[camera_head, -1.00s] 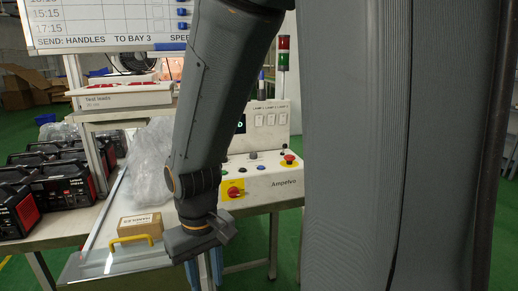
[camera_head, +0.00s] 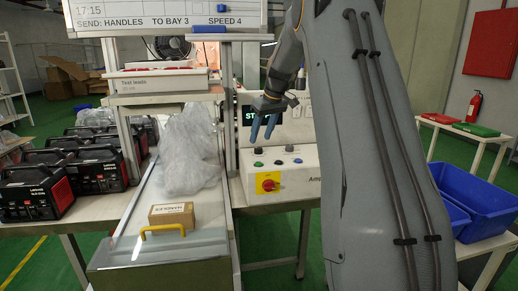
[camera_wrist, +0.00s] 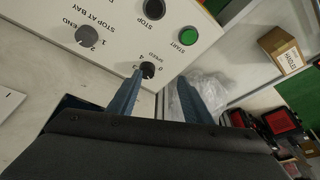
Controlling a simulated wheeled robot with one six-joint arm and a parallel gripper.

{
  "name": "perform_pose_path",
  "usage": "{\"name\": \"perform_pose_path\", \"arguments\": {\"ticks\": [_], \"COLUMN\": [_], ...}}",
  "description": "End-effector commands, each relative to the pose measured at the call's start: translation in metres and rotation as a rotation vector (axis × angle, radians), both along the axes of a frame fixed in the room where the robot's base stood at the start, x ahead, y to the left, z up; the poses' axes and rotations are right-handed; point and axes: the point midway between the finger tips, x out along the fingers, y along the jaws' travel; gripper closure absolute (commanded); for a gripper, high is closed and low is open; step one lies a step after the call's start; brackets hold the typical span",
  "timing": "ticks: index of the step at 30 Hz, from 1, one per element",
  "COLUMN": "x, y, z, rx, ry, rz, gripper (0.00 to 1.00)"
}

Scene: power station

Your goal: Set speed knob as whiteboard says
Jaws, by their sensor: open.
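The whiteboard (camera_head: 155,22) reads "SEND: HANDLES TO BAY 3 SPEED 4" on its bottom line. The black speed knob (camera_wrist: 149,71) is on the white control panel (camera_wrist: 120,25), with numbers around it; its exact setting is too small to read. My gripper (camera_wrist: 160,80) is open and empty. Its blue fingers point toward the panel, with the speed knob just beyond the tips, nearer the left finger. I cannot tell whether they touch. In the head view my gripper (camera_head: 262,138) is pointing down over the control panel (camera_head: 300,182).
Beside the speed knob are a grey "stop at bay" knob (camera_wrist: 86,36), a black stop button (camera_wrist: 154,9) and a green start button (camera_wrist: 188,36). A red switch (camera_head: 268,185) is on the panel front. A cardboard box (camera_head: 172,214) and plastic wrap (camera_head: 188,150) lie to the left.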

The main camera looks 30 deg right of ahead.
Motion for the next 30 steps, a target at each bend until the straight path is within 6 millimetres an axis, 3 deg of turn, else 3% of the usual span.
{"name": "perform_pose_path", "arguments": {"ticks": [3, 6, 21, 30], "x": [0.014, 0.018, 0.043, 0.046], "y": [-0.019, -0.023, -0.016, -0.015], "z": [0.006, 0.005, -0.055, -0.062], "rx": [-0.007, -0.009, -0.010, -0.011], "ry": [-0.025, -0.032, -0.033, -0.034], "rz": [0.016, 0.024, 0.025, 0.024], "gripper": [0.55, 0.55, 0.55, 0.55]}}
